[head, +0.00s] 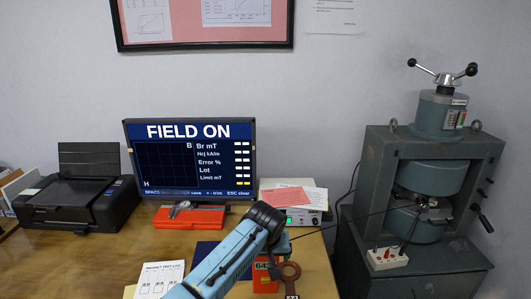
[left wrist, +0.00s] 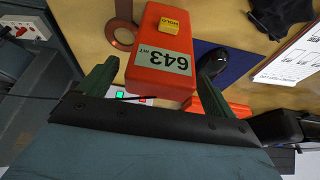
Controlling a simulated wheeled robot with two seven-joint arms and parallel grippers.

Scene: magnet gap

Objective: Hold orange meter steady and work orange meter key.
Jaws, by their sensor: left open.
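The orange meter (head: 264,278) stands on the wooden desk, partly hidden behind my left arm in the head view. In the left wrist view the orange meter (left wrist: 154,85) shows its display reading 643 mT. Its yellow key (left wrist: 168,27), marked HOLD, is on the same face, beyond the display. My left gripper (head: 281,244) is at the meter in the head view. In the left wrist view its green fingers (left wrist: 160,72) are open, one on each side of the meter's display end, with a visible gap on both sides. My right gripper is not in view.
A copper-coloured ring (head: 289,271) lies beside the meter. A monitor (head: 190,160) reading FIELD ON, a red case (head: 190,217), a printer (head: 78,195) and a grey instrument (head: 305,217) stand behind. A large magnet (head: 428,190) is at the right. A dark mouse (left wrist: 213,62) lies on a blue mat.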

